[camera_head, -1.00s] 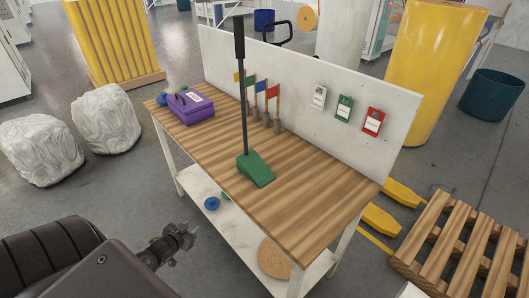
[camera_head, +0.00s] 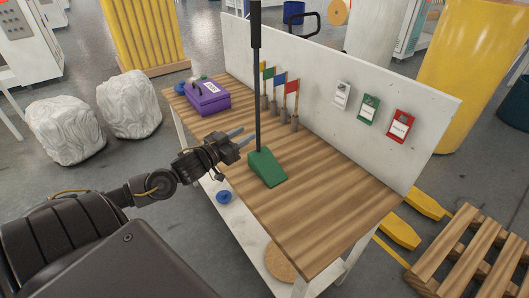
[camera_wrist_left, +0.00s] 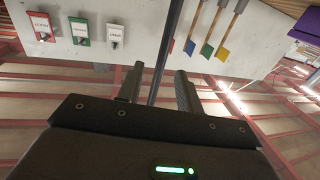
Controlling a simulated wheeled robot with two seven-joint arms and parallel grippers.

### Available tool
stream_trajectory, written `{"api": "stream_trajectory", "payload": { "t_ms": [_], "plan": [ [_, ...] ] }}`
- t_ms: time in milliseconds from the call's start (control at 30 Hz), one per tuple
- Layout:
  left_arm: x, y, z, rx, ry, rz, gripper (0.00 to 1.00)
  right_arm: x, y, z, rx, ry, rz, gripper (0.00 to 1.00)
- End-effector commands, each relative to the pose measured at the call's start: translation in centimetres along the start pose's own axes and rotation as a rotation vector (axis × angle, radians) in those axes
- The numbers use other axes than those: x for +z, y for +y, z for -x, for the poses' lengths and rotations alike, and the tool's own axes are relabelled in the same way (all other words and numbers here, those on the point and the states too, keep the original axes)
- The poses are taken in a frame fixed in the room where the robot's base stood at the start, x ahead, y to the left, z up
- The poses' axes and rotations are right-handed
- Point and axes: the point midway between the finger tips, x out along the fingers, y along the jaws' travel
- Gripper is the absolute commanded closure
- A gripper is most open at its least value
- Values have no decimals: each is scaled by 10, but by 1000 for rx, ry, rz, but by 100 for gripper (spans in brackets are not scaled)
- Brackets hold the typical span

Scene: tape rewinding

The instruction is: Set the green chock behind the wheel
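The green chock (camera_head: 267,168) is a wedge standing on the wooden workbench (camera_head: 315,215), with a tall black handle (camera_head: 257,85) rising from it. My left gripper (camera_head: 243,137) is at the handle's left, low above the chock. Its two fingers are apart. In the left wrist view, the dark handle (camera_wrist_left: 167,50) runs up between the spread fingers of the left gripper (camera_wrist_left: 158,85), and I see no clear contact. My right gripper is not in view. I cannot make out a wheel in these views.
The bench's front right is clear. A wooden pallet (camera_head: 470,255) lies at right, two wrapped white bundles (camera_head: 65,130) at left.

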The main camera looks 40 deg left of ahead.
Motion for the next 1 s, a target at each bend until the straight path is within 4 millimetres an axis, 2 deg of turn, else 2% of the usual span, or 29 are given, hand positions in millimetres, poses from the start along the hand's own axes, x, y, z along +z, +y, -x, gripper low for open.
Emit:
{"api": "stream_trajectory", "payload": {
  "t_ms": [200, 467, 800, 1000],
  "plan": [
    [0, -1, -20, -3, 0, 0, 64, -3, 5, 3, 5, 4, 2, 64],
    [0, -2, -24, -5, -2, 0, 64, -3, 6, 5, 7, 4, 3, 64],
    [-5, -6, -65, -5, 0, 1, 64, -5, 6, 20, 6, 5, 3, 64],
    [-3, -5, -74, -4, -2, 1, 64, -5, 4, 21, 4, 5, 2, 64]
  ]
}}
